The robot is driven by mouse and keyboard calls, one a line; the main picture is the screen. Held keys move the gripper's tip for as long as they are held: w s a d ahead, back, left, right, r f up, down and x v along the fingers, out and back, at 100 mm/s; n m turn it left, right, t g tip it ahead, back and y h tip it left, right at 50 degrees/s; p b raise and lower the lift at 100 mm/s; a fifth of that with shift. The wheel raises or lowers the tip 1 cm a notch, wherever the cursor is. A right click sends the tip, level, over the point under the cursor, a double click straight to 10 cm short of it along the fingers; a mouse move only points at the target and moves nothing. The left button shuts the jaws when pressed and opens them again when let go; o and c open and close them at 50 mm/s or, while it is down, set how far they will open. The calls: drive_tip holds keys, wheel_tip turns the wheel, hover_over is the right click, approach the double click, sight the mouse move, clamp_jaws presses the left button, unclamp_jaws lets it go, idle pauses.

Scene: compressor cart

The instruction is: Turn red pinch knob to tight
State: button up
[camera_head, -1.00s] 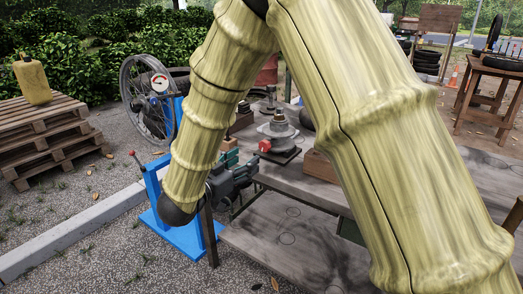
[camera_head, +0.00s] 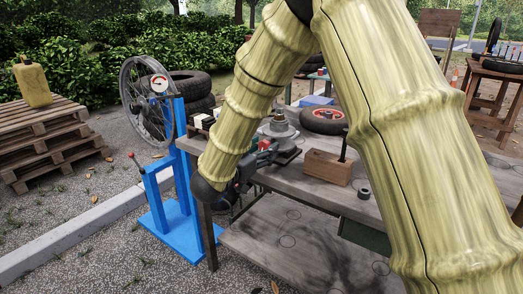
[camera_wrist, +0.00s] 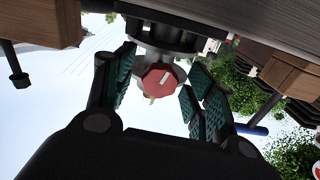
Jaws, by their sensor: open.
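The red pinch knob (camera_wrist: 160,78) is a faceted red cap with a pale line on its face, on the side of a grey metal fixture (camera_head: 279,129) on the workbench. In the wrist view the knob sits between the two green-padded fingers of my gripper (camera_wrist: 162,82), with gaps on both sides. In the head view the knob (camera_head: 264,144) shows just beyond my gripper (camera_head: 258,156), partly covered by it. My gripper is open and holds nothing. Any tight marking is not readable.
The workbench (camera_head: 310,184) also bears a wooden block (camera_head: 326,167) and a red-hubbed wheel (camera_head: 323,120) to the right. A blue wheel stand (camera_head: 187,218) is close to the left of my arm. Pallets (camera_head: 50,125) stand farther left.

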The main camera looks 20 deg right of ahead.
drive_tip(key=c, duration=1)
drive_tip(key=m, duration=0.3)
drive_tip(key=shift+m, duration=0.4)
drive_tip(key=m, duration=0.3)
drive_tip(key=shift+f+m, duration=0.1)
drive_tip(key=shift+m, duration=0.2)
drive_tip(key=m+b, duration=0.2)
drive_tip(key=m, duration=0.1)
drive_tip(key=shift+w+m, duration=0.1)
drive_tip(key=shift+m, duration=0.2)
drive_tip(key=shift+m+b, duration=0.95)
drive_tip(key=shift+m, duration=0.95)
